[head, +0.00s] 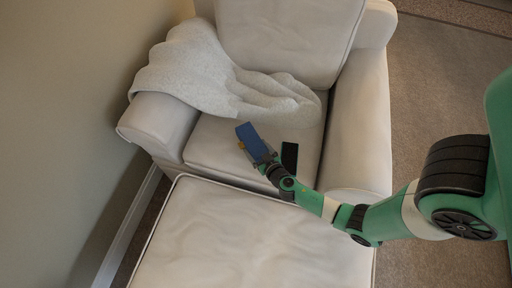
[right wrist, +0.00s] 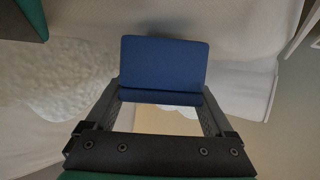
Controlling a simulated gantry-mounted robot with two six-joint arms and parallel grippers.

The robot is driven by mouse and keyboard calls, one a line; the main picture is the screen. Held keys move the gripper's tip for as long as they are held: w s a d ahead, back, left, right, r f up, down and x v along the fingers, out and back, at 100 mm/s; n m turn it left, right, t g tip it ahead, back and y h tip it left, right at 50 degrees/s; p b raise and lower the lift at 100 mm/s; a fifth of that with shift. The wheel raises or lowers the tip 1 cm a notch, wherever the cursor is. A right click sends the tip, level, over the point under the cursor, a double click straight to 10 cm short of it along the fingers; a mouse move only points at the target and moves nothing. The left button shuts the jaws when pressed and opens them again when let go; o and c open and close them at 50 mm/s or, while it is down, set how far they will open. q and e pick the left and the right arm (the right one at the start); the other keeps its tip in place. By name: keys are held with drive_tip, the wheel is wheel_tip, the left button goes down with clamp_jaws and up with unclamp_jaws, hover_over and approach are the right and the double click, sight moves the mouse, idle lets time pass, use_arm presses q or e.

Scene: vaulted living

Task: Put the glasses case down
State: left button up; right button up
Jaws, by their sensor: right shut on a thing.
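The blue glasses case (head: 251,140) is in my right gripper (head: 265,160), over the armchair seat in the head view. In the right wrist view the case (right wrist: 163,65) sits between the two fingers of the right gripper (right wrist: 160,105), which is shut on it. I cannot tell whether the case touches the seat cushion (head: 212,148). My left gripper is not in view.
A black flat object (head: 289,157) lies on the seat, just right of my right gripper. A grey-white throw blanket (head: 205,75) drapes over the armchair's left arm and seat back area. A pale ottoman (head: 250,240) stands in front, its top clear.

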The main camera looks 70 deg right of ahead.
wheel_tip(320, 180, up, 3)
drive_tip(key=shift+f+p, duration=0.15)
drive_tip(key=shift+p, duration=0.6)
drive_tip(key=s+r+p, duration=0.2)
drive_tip(key=s+r, duration=0.1)
drive_tip(key=s+r+p, duration=0.1)
drive_tip(key=r+p, duration=0.1)
drive_tip(key=shift+s+a+r, duration=0.1)
drive_tip(key=shift+s+a, duration=0.05)
drive_tip(key=shift+a, duration=0.25)
drive_tip(key=s+a+r+p, duration=0.1)
drive_tip(key=s+r, duration=0.3)
drive_tip(key=s, duration=0.5)
drive_tip(key=shift+s+a, duration=0.2)
drive_tip(key=shift+a, duration=0.2)
drive_tip(key=shift+d, duration=0.1)
